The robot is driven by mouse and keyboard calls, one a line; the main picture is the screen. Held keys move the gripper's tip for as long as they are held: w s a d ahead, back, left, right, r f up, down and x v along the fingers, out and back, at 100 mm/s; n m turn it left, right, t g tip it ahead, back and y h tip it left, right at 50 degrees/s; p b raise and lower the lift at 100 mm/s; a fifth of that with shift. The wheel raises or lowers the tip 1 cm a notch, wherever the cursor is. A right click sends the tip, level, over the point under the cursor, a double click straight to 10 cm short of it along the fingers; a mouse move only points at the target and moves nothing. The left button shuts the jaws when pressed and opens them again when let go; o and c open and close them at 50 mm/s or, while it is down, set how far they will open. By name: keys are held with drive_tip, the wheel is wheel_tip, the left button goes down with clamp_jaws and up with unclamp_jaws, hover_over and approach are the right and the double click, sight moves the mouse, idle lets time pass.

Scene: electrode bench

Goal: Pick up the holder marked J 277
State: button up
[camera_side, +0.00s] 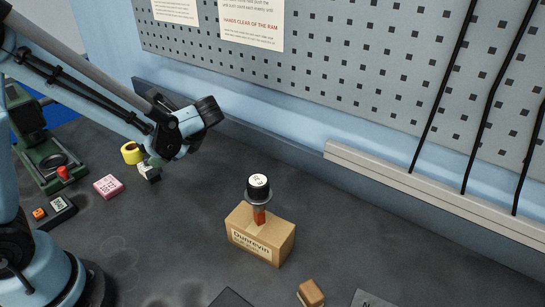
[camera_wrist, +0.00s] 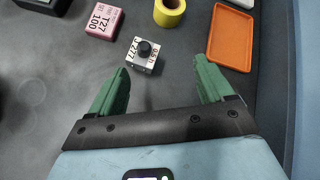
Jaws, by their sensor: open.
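The holder marked J 277 (camera_wrist: 145,61) is a small white block with black lettering and a round black knob on top. In the wrist view it sits on the dark bench, beyond the tips of my gripper (camera_wrist: 162,66) and nearer the left finger. My gripper's green fingers are spread wide with nothing between them. In the side view the holder (camera_side: 149,173) stands on the bench below the end of my arm, partly in shadow. The fingers are hard to make out in the side view.
A pink block marked T27 100 (camera_wrist: 103,20) lies left of the holder. A yellow roll (camera_wrist: 170,12) and an orange tray (camera_wrist: 231,39) lie beyond and right. A cardboard box (camera_side: 262,239) with a black-capped item on it stands mid-bench. A green press (camera_side: 47,150) stands at left.

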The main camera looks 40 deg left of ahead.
sight(150, 169)
drive_tip(key=g+y, duration=0.1)
drive_tip(key=f+m+g+y, duration=0.1)
drive_tip(key=s+f+g, duration=0.1)
drive_tip(key=shift+a+f+m+y, duration=0.2)
drive_tip(key=shift+a+m+y, duration=0.2)
drive_tip(key=shift+a+f, duration=0.1)
drive_tip(key=x, duration=0.7)
drive_tip(key=shift+s+a, duration=0.1)
drive_tip(key=shift+s, duration=0.1)
drive_tip(key=shift+c, duration=0.3)
drive_tip(key=c, duration=1.2)
drive_tip(key=shift+c, duration=0.2)
